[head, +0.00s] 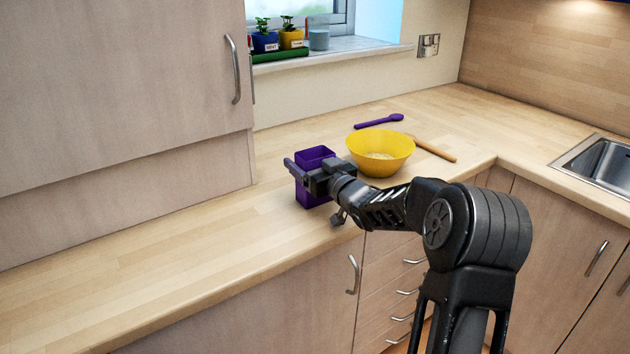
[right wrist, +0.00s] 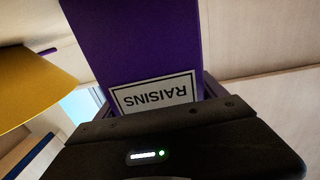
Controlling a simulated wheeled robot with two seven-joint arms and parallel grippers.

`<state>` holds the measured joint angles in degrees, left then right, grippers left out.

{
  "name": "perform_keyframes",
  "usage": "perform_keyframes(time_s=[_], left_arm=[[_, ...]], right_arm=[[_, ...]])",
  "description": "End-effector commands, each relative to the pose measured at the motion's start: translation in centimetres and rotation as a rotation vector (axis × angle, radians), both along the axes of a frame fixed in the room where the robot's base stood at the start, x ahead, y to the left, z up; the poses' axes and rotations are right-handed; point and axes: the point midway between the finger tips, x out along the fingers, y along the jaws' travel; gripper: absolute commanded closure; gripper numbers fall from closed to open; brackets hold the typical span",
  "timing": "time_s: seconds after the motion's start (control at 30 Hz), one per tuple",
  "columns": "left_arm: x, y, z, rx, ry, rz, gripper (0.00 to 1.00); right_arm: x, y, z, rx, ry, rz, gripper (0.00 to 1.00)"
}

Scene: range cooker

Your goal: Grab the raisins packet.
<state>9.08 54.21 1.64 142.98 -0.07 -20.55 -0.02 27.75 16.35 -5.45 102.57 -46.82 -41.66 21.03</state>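The raisins packet (head: 314,155) is a purple, upright box on the wooden worktop, left of the yellow bowl. In the right wrist view the packet (right wrist: 135,45) is close ahead, with its white "RAISINS" label upside down. My right gripper (head: 305,174) is at the packet, in front of its upper half and hiding part of it. In the right wrist view the gripper's dark body covers the packet's lower part in the picture. The fingers are at the packet's sides, but whether they press on it I cannot tell. My left gripper is not in view.
A yellow bowl (head: 380,146) with pale contents stands right of the packet. A purple spoon (head: 378,121) lies behind it and a wooden-handled utensil (head: 432,148) to its right. A wall cupboard (head: 120,90) hangs at the left. The worktop (head: 150,260) at the left is clear.

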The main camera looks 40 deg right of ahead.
Motion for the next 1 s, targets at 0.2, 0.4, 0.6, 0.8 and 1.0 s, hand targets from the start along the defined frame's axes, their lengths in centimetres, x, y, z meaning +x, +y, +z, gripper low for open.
perform_keyframes(time_s=[0.2,0.4,0.6,0.8,1.0], left_arm=[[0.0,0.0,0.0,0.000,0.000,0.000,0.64],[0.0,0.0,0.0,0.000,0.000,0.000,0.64],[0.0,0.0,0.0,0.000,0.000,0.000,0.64],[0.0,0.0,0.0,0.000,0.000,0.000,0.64],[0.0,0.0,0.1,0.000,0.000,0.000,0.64]], right_arm=[[0.0,0.0,0.0,0.000,0.000,0.000,0.38],[0.0,0.0,0.0,0.000,0.000,0.000,0.55],[0.0,0.0,0.0,0.000,-0.001,0.000,0.66],[0.0,0.0,0.2,-0.001,-0.001,0.000,0.66],[0.0,0.0,2.3,-0.002,-0.004,0.000,0.66]])
